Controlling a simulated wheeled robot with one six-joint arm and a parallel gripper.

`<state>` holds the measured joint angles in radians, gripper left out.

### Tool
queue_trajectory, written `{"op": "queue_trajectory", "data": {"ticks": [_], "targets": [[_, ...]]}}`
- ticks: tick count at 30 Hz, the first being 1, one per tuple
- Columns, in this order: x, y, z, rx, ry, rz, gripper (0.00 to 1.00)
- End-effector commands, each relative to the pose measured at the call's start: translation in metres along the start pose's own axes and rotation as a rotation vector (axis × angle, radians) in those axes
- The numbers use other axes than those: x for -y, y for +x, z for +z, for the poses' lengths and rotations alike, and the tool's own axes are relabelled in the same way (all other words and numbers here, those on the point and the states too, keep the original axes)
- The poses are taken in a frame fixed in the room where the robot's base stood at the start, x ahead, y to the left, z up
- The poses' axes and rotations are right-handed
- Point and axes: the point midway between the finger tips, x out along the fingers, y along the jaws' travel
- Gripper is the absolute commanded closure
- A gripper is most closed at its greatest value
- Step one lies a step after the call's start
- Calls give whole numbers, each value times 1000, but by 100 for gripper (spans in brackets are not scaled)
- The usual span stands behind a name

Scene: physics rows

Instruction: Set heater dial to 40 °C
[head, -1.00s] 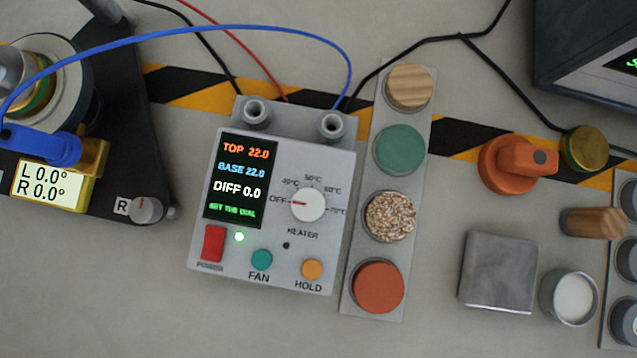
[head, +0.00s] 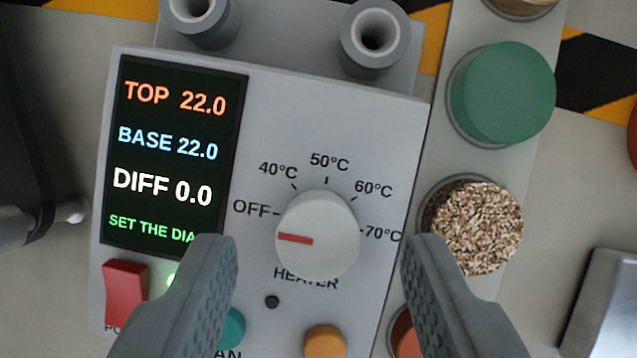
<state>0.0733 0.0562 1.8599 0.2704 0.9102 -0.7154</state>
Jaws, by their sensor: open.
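The heater dial (head: 325,245) is a round white knob on the grey control box (head: 290,110). Its red pointer aims left, near the OFF mark. Around it are marks for 40, 50, 60 and 70 °C, with 40 °C at the upper left. The display (head: 170,160) reads TOP 22.0, BASE 22.0, DIFF 0.0, with a partly hidden green line starting "SET THE DIA". My gripper (head: 318,250) is open, one finger on each side of the dial in the picture, apparently apart from it. The fingers hide parts of the box's lower area.
A red power switch (head: 125,292), a teal FAN button (head: 232,328) and an orange button (head: 325,342) sit below. Two grey sockets (head: 375,40) stand at the box's top. A strip with a green cylinder (head: 508,92) and a speckled cylinder (head: 477,228) runs close along the right.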

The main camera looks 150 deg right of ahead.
Motion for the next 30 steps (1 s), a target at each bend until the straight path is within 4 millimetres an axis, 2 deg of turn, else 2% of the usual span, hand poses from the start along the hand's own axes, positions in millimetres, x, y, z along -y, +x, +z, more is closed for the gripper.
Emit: {"op": "queue_trajectory", "data": {"ticks": [6, 16, 23, 30], "targets": [[0, 17, 0, 1, 0, 0, 52], [0, 20, 0, 0, 0, 0, 52], [0, 19, 0, 0, 0, 0, 97], [0, 19, 0, 0, 13, 6, 97]]}}
